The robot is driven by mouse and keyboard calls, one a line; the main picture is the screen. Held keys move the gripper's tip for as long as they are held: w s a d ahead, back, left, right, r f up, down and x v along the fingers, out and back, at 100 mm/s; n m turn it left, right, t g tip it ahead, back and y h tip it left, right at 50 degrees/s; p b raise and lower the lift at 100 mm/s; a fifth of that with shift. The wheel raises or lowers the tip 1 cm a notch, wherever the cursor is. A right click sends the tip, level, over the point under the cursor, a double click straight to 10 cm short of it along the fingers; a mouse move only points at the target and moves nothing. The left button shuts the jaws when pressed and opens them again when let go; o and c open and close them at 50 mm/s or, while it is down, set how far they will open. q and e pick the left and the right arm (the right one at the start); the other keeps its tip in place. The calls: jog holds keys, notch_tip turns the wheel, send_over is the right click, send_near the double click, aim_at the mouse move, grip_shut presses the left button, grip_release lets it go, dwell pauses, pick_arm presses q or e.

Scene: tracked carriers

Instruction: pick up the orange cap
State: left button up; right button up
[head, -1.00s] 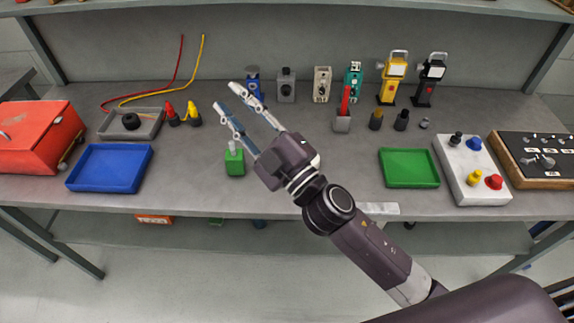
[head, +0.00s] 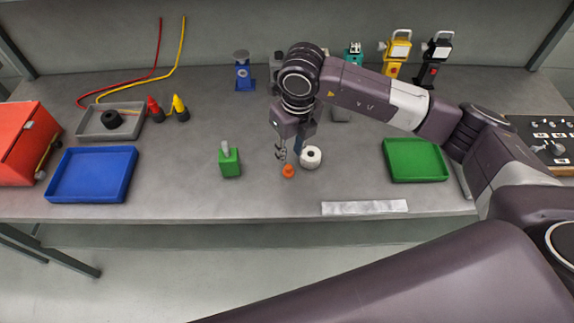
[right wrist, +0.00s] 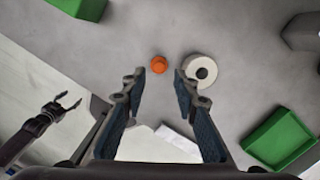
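The orange cap (head: 288,171) is a small round piece on the grey bench, left of the white roll. It also shows in the right wrist view (right wrist: 159,64), a little beyond the fingertips and between their lines. My right gripper (head: 289,153) points down just above and behind the cap, without touching it. In the right wrist view my right gripper (right wrist: 158,80) has its fingers apart with nothing between them. My left gripper (right wrist: 66,103) shows only at the left of the right wrist view, fingers spread and empty, away from the cap.
A white roll (head: 311,157) stands close beside the cap on the right. A green tray (head: 414,161) is right, a blue tray (head: 92,175) far left. A pale strip (head: 364,207) lies at the front edge.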

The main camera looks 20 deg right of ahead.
aim_at(289, 167)
jog(key=f+p, duration=0.1)
jog(key=f, duration=0.2)
jog(key=f+p, duration=0.2)
jog(key=f, duration=0.1)
jog(key=shift+w+a+f, duration=0.1)
jog(key=shift+w+f, duration=0.1)
jog(key=shift+f, duration=0.35)
jog(key=shift+c, duration=0.6)
jog(key=c, duration=0.3)
jog(key=shift+c, duration=0.3)
